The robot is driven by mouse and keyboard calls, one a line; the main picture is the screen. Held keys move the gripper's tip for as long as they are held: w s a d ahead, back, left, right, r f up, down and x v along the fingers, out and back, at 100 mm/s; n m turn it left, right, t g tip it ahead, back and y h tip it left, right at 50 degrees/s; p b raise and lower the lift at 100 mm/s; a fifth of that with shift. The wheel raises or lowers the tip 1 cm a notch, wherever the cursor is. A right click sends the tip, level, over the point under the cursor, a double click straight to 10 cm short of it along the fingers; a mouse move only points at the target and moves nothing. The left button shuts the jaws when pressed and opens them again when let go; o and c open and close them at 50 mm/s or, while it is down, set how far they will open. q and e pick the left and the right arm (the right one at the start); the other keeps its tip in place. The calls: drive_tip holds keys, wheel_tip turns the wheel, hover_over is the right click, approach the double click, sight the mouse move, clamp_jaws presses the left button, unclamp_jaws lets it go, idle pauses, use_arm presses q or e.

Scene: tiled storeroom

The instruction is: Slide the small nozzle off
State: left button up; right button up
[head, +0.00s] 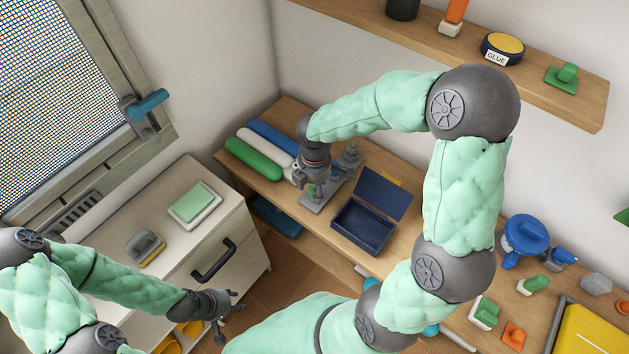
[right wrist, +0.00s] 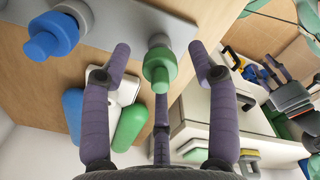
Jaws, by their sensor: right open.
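A grey plate (right wrist: 195,25) stands on the wooden bench and shows in the head view (head: 310,203) under my right gripper. In the right wrist view a small green nozzle (right wrist: 160,68) sits on a pale post on it, and a larger blue nozzle (right wrist: 50,36) sits beside it. My right gripper (right wrist: 162,70) is open. Its purple fingers stand around the green nozzle, with gaps at both sides; whether the third finger touches cannot be told. In the head view my right gripper (head: 315,188) hides much of the plate. My left gripper (head: 232,308) is spread open and empty by the cabinet.
A dark blue open box (head: 360,228) stands right of the plate. Green, white and blue rolls (head: 254,158) lie left of it. A shelf (head: 420,35) runs above the bench. A white cabinet (head: 165,215) stands at left with a green-topped box on it.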

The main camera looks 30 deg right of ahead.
drive_tip(key=shift+f, duration=0.4)
clamp_jaws()
drive_tip(key=shift+r+p, duration=2.2)
drive_tip(key=shift+r, duration=0.2)
